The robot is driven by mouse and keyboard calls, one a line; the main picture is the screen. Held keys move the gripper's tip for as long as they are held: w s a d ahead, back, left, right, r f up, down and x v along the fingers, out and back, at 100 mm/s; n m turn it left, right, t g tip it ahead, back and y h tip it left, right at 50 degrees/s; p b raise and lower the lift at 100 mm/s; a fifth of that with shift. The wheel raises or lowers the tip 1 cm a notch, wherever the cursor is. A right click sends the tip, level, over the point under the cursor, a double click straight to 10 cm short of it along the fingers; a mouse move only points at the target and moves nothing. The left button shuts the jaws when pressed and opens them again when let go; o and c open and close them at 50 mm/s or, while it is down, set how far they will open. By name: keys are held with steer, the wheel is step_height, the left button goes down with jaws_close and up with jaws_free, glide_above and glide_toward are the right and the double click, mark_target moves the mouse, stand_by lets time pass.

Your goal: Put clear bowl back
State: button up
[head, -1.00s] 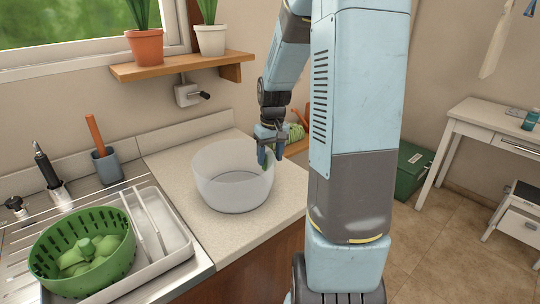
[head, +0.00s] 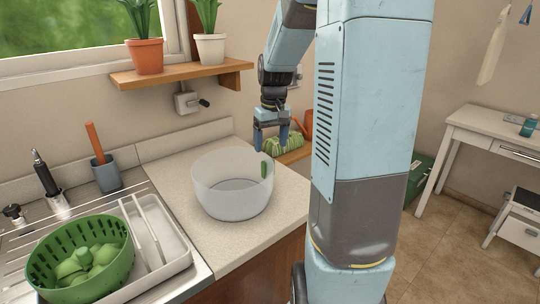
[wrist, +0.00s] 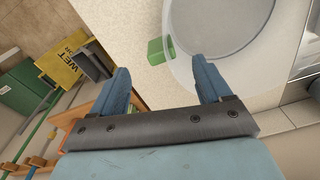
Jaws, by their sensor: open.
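The clear bowl (head: 228,203) stands upright on the counter near its right end. A small green tab (head: 265,170) shows on its right side. The bowl also shows at the top of the wrist view (wrist: 225,25), with the green tab (wrist: 156,51) beside its rim. My gripper (head: 271,138) is open and empty, above and behind the bowl's right rim, with its fingers pointing down. In the wrist view its two spread fingers (wrist: 160,68) have nothing between them, and the bowl lies beyond their tips.
A green colander (head: 55,262) with green pieces sits in the white rack (head: 165,235) at left. A wooden shelf (head: 185,75) with potted plants hangs behind. A striped green thing (head: 284,146) lies past the counter's right end. The counter in front of the bowl (head: 225,245) is clear.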

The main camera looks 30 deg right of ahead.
steer(key=s+a+r+t, duration=0.2)
steer(key=s+a+r, duration=0.6)
steer(key=s+r, duration=0.15)
steer(key=s+a+r+t, duration=0.1)
steer(key=s+a, duration=0.3)
steer(key=s, duration=0.7)
steer(key=shift+s+a+t, duration=0.2)
steer(key=shift+a+t, duration=0.05)
steer(key=shift+t, duration=0.65)
